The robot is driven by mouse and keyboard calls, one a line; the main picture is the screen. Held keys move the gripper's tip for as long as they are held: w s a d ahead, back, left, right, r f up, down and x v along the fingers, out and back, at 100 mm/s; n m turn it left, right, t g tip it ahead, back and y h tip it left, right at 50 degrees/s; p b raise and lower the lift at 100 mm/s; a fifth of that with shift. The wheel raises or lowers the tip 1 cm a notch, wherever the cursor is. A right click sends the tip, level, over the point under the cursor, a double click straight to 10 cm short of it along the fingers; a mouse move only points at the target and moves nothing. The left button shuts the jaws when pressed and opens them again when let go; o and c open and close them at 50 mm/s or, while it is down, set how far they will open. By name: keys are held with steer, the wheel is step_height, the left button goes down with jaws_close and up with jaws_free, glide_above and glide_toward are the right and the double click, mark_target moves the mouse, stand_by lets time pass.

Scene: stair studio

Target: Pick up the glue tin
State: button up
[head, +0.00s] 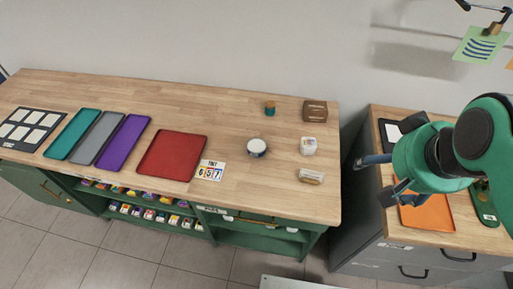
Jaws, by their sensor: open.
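A round dark tin with a white top (257,147) stands upright on the wooden bench, right of the red tray. A smaller teal jar with a brownish top (270,108) stands behind it. I cannot read a label on either, so I cannot tell which is the glue tin. My gripper (377,182) is open and empty at the right, over the gap and the grey cabinet's left side. It is well apart from both containers.
A white tub (308,146), a brown box (315,111) and a small packet (311,176) stand near the bench's right end. A red tray (172,154) and a number card (210,170) lie left. An orange tray (428,213) is on the grey cabinet (358,246).

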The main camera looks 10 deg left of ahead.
steer(key=w+a+g+p, duration=0.2)
steer(key=w+a, duration=0.4)
steer(key=w, duration=0.5)
steer(key=m+g+p, duration=0.2)
steer(key=g+p, duration=0.1)
steer(key=p, duration=0.2)
glide_above(256, 146)
step_height(256, 146, down, 20)
steer(key=shift+w, duration=0.2)
steer(key=shift+f, duration=0.1)
steer(key=shift+f+b, duration=0.9)
steer(key=shift+f, duration=3.3)
